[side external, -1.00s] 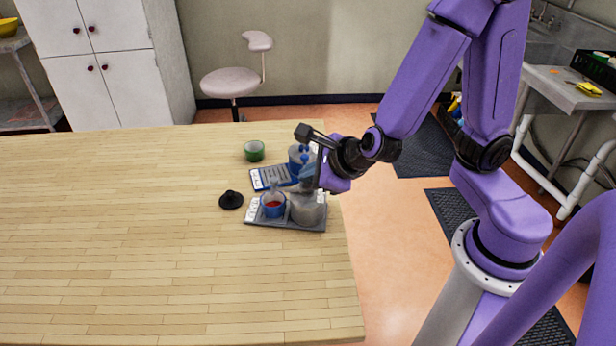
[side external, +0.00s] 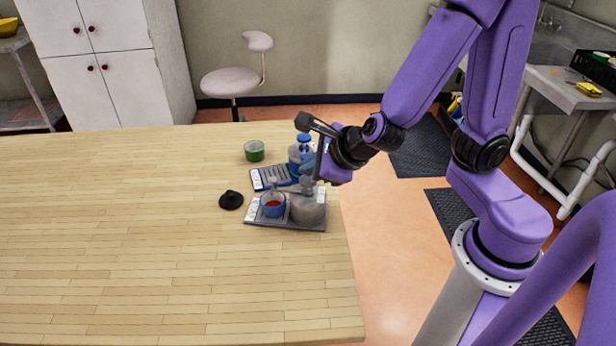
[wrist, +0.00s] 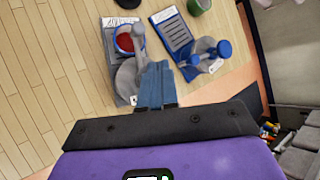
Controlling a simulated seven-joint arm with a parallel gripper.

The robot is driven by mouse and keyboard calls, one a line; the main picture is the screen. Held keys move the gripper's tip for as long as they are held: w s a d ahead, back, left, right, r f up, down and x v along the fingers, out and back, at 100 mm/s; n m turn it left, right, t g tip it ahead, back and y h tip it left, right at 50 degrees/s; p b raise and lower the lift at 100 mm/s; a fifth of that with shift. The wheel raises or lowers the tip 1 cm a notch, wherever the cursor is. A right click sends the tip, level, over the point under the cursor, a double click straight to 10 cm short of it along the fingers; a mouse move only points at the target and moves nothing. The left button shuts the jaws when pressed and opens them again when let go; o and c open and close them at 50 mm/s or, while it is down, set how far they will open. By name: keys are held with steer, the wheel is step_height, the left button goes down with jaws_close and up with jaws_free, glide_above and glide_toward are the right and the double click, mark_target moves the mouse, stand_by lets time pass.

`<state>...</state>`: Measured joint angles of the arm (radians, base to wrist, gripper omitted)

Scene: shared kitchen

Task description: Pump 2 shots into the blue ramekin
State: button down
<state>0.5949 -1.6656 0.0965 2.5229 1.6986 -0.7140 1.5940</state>
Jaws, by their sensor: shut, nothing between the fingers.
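The blue ramekin (side external: 273,207) stands on a grey tray (side external: 285,224) with red contents inside. It also shows in the wrist view (wrist: 125,40). Right beside it on the tray is a grey pump dispenser (side external: 309,212), its spout reaching over the ramekin; it also shows in the wrist view (wrist: 126,82). My gripper (side external: 308,170) is shut and empty, pointing down at the grey pump's head. In the wrist view, its blue fingers (wrist: 157,68) overlap the dispenser's edge. I cannot tell whether the fingertips touch the pump head.
A blue-topped pump dispenser (side external: 299,163) stands on a blue-edged tray (side external: 262,180) just behind. A green ramekin (side external: 254,151) is further back, and a black lid-like object (side external: 231,200) lies to the left. The left side of the wooden table (side external: 120,240) is clear.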

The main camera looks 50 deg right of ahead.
steer(key=shift+r, duration=0.4)
steer(key=shift+r, duration=3)
steer(key=shift+w, duration=0.1)
stand_by(0.4)
steer(key=w+a+r+y, duration=0.2)
steer(key=w+a+y, duration=0.2)
steer(key=w+y, duration=0.1)
steer(key=m+g+y, duration=0.1)
steer(key=g+y, duration=0.3)
steer(key=g, duration=0.4)
glide_above(310, 181)
steer(key=d, duration=0.1)
steer(key=shift+w+d+f, duration=0.1)
steer(key=shift+w+f, duration=0.1)
steer(key=shift+f, duration=1.85)
steer(key=shift+w+f, duration=0.15)
steer(key=shift+f, duration=1.85)
